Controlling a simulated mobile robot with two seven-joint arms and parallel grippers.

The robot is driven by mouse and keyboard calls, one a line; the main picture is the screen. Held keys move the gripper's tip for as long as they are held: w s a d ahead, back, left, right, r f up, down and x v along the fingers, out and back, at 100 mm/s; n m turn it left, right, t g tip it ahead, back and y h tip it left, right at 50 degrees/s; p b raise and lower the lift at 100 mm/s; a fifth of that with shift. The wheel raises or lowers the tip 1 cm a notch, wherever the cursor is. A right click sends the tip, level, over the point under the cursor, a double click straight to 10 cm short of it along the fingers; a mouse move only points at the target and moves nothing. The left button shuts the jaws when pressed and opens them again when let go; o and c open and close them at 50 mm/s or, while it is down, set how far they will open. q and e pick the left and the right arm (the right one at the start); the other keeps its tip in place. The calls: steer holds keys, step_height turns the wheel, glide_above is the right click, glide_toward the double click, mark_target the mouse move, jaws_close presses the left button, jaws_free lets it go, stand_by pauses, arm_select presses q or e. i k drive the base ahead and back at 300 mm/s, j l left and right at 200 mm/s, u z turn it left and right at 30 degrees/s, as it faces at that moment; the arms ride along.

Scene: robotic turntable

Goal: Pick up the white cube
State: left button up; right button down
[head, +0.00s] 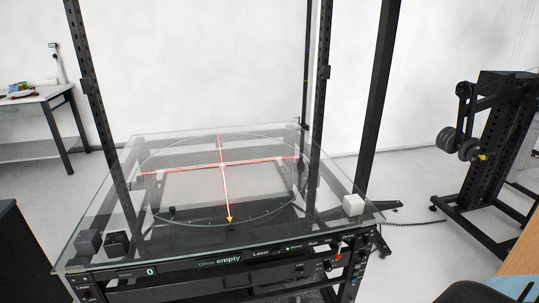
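The white cube (352,205) sits on the right front part of the glass tabletop (300,228), close to its right edge and beside a dark frame post. It stands outside the round turntable outline, and nothing touches it from above. Neither my left nor my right gripper shows in the head view.
Tall dark posts (377,90) rise around the table. Red laser lines (222,165) cross the turntable. A black machine (492,150) stands at right, a side table (38,104) at left.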

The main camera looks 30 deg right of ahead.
mark_target(353, 204)
steer(key=z, duration=1.6)
